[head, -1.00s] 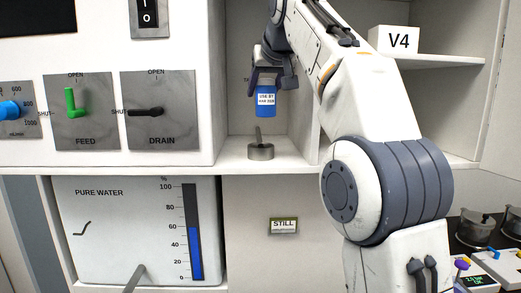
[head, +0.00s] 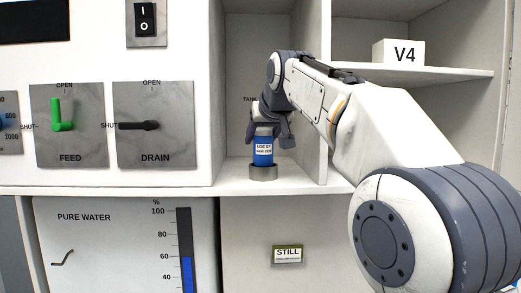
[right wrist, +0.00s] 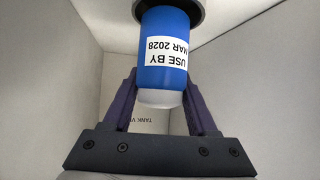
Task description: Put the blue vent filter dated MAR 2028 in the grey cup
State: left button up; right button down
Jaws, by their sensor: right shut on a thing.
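The blue vent filter (head: 263,152) is upright, with a white label. In the right wrist view, the filter (right wrist: 163,75) has its label upside down, reading USE BY MAR 2028. My right gripper (head: 268,132) is shut on the filter's pale upper end. The grey cup (head: 263,173) stands on the cubby floor directly under the filter, and its dark rim (right wrist: 185,12) shows at the top of the right wrist view. The filter's lower end meets the cup's rim; I cannot tell how deep it sits. My left gripper is not in view.
The cubby has close walls, with a divider (head: 325,90) to the right of my gripper. A V4 block (head: 398,52) stands on a shelf at the right. The FEED (head: 62,115) and DRAIN (head: 138,125) levers are on the panel at the left.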

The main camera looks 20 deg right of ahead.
notch_tip(320, 180, down, 2)
jog(key=shift+f, duration=0.2)
jog(key=shift+c, duration=2.4)
grip_release()
jog(key=shift+a, duration=0.1)
jog(key=shift+o, duration=1.4)
jog(key=shift+w+f, duration=0.1)
jog(key=shift+w, duration=0.15)
jog(key=shift+s+r, duration=0.25)
jog(key=shift+r, duration=0.05)
